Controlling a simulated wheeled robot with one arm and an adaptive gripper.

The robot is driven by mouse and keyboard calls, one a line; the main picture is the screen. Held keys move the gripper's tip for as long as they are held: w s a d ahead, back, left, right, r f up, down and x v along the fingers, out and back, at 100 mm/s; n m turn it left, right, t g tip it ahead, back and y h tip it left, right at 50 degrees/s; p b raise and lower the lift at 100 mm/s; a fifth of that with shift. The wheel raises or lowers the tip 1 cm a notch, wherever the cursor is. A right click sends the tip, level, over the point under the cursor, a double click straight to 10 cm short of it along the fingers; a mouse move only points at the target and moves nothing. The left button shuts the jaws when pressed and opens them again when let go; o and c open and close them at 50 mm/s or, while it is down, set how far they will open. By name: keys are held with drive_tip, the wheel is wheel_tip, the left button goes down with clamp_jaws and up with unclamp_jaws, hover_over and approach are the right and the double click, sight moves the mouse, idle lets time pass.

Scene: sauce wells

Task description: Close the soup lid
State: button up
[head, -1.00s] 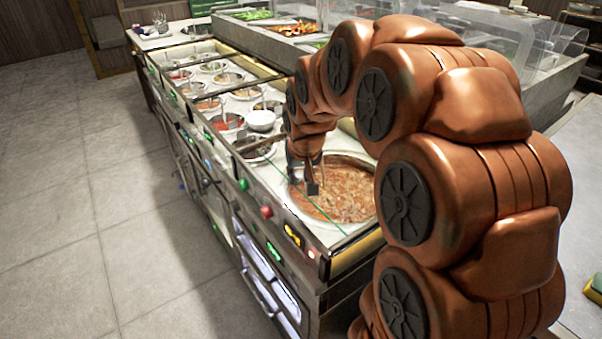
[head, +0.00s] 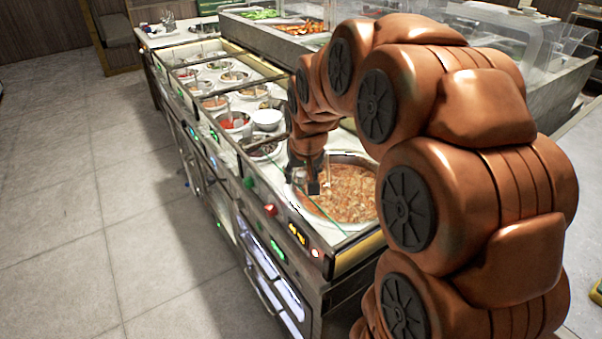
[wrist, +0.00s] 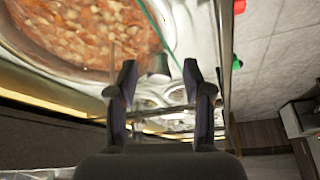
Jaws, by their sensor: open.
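The large round soup well (head: 352,156) is set in the near end of the counter, and its chunky orange-brown soup (head: 345,194) is exposed to view. The soup also shows at the upper left of the wrist view (wrist: 95,30). A thin green line (head: 328,222) runs over the counter at the well's left side; it looks like the edge of a clear pane, but I cannot tell whether it is the lid. My gripper (head: 314,187) is at the well's left rim. In the wrist view my gripper (wrist: 160,75) has its fingers apart, with nothing clearly held between them.
Several small sauce wells (head: 235,76) line the counter beyond the soup. A white bowl (head: 267,116) stands among them. Buttons, including a red one (head: 270,210), line the counter's front. The tiled floor (head: 90,190) at left is clear. Clear covers (head: 480,35) stand at the back right.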

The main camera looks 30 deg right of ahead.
drive_tip(key=v, duration=1.2)
